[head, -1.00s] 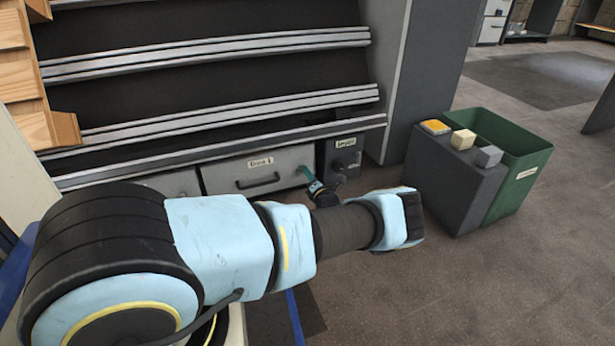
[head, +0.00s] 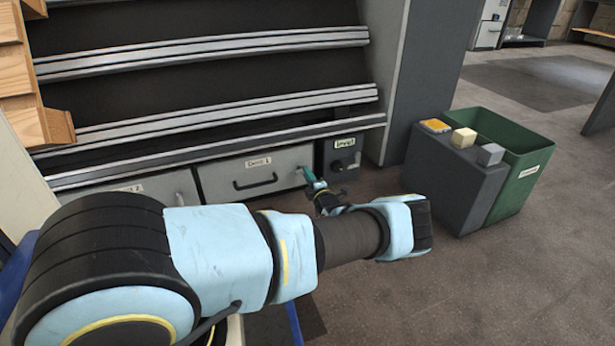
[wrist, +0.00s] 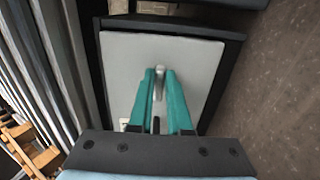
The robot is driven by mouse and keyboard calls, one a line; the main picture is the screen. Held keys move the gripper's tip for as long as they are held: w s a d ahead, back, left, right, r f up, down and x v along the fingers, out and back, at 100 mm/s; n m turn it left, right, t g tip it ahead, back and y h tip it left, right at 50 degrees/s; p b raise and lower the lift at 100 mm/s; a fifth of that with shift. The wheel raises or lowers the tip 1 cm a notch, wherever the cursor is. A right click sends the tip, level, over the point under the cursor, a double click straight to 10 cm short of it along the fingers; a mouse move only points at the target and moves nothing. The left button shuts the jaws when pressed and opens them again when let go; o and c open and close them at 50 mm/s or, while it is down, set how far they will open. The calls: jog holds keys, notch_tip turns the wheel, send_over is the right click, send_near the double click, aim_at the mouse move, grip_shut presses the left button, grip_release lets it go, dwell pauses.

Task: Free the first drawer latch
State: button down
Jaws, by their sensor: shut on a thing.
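The first drawer (head: 270,172), a light grey front with a "1" label and a black bar handle (head: 256,182), sits shut below the shelves. Its small pale metal latch (wrist: 159,84) shows between my fingertips in the wrist view. In the head view the latch is at the drawer's right edge, largely hidden by my gripper (head: 310,178). My gripper's teal fingers, also in the wrist view (wrist: 160,85), are shut on the latch. The wrist view shows the drawer front (wrist: 120,75) close behind them, and part of the black handle between them.
A second drawer (head: 155,186) with its own latch is at left, partly behind my arm. A dark box (head: 342,150) with a label and black knob adjoins the first drawer at right. A grey stand (head: 450,175) with three blocks and a green bin (head: 520,185) stand farther right on open floor.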

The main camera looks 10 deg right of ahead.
jog(key=shift+f, duration=0.1)
dwell(0.3)
jog(key=c, duration=0.9)
grip_release()
jog(key=shift+o, duration=0.2)
jog(key=shift+s, duration=0.1)
jog(key=s+d+p, duration=0.1)
jog(key=s+p, duration=0.3)
jog(key=s, duration=0.6)
jog(key=shift+s+d, duration=0.15)
jog(key=shift+s, duration=0.15)
